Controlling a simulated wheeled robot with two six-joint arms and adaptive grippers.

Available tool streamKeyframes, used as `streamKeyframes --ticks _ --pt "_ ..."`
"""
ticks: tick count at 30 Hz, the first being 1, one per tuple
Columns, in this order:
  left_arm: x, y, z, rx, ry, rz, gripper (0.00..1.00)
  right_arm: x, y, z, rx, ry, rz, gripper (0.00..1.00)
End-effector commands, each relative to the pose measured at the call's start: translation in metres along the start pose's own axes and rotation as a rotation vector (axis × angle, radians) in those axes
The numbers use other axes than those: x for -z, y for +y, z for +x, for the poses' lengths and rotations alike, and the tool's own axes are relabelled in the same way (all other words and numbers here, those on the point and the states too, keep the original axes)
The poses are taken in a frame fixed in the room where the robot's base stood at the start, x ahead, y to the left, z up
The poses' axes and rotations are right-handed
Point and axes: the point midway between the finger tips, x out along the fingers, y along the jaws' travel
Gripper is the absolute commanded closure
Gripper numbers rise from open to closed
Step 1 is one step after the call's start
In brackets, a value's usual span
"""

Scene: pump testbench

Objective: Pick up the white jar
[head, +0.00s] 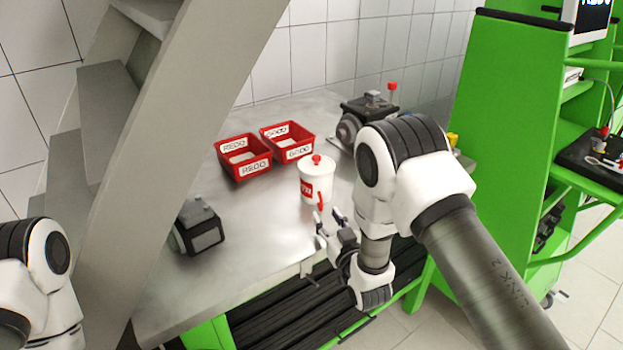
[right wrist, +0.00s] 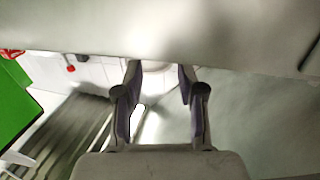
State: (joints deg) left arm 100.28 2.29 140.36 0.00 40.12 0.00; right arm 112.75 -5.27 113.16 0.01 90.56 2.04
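The white jar (head: 314,186) stands upright on the metal table. It has a red knob on its lid and red marking on its front. My right gripper (head: 328,220) is just in front of the jar, low over the table's front edge. Its two fingers are spread with a gap between them, as the right wrist view (right wrist: 160,80) shows. A pale rounded shape, perhaps the jar, shows just beyond the fingertips there. Whether a finger touches the jar cannot be told. My left gripper is out of view; only part of my left arm shows at the lower left.
Two red bins, marked REDO (head: 245,157) and GOOD (head: 289,142), stand behind the jar. A dark pump-like device (head: 370,108) is at the back right. A dark block (head: 200,228) sits at left. A grey slanted beam (head: 165,170) and green frame (head: 505,150) flank the table.

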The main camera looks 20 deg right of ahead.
Motion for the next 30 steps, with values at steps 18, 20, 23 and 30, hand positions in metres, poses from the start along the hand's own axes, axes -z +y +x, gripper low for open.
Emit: streamKeyframes --ticks 18,20,23,30 --pt "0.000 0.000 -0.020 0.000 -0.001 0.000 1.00 -0.004 0.008 0.061 0.000 -0.002 0.000 0.61" --pt "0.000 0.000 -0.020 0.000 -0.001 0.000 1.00 -0.004 0.008 0.061 0.000 -0.002 0.000 0.82" --pt "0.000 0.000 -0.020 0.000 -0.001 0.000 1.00 -0.004 0.008 0.061 0.000 -0.002 0.000 1.00" --pt "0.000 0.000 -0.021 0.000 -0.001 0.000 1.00 -0.003 0.008 0.061 0.000 0.002 -0.001 1.00"
